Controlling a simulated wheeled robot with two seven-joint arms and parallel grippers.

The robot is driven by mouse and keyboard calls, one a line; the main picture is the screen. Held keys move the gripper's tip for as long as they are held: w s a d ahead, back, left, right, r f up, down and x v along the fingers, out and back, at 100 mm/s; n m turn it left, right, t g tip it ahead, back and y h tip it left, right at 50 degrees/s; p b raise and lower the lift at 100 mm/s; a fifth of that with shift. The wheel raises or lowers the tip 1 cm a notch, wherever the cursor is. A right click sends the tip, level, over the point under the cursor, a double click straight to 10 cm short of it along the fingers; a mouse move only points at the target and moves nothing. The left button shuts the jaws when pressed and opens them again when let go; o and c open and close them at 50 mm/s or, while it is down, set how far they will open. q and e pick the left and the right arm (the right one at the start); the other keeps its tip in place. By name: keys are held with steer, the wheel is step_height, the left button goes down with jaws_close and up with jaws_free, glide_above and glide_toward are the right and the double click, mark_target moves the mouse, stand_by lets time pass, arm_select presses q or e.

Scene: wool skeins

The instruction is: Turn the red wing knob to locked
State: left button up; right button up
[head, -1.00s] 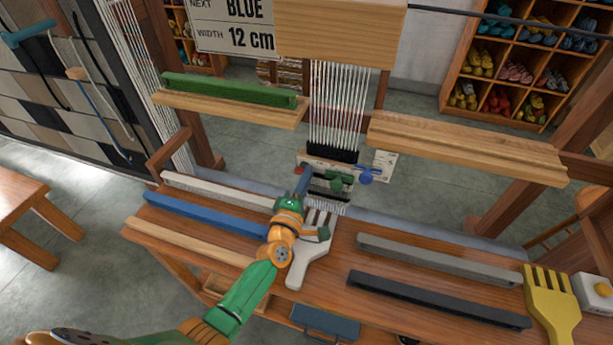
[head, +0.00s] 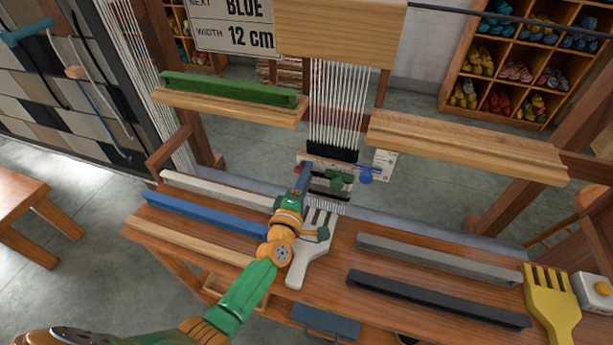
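My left gripper (head: 304,172) reaches up from the lower left to the left end of a pale panel (head: 383,165) below the loom's white threads. Its fingertips are at that end of the panel. The red wing knob is hidden behind the gripper, so its angle and any contact cannot be told. A green wing knob (head: 341,180) and a blue wing knob (head: 367,174) show on the panel to the right. The fingers are seen from behind and are too small to tell whether they are open or shut. My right gripper is out of view.
A white comb (head: 310,262) lies on the bench (head: 345,290) beside my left wrist. Blue (head: 205,214) and white (head: 215,188) bars lie to the left, dark bars (head: 437,300) to the right. A yellow comb (head: 550,305) is at far right.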

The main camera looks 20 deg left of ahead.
arm_select(q)
steer(key=s+p, duration=0.1)
steer(key=s, duration=0.6)
steer(key=shift+a, duration=0.15)
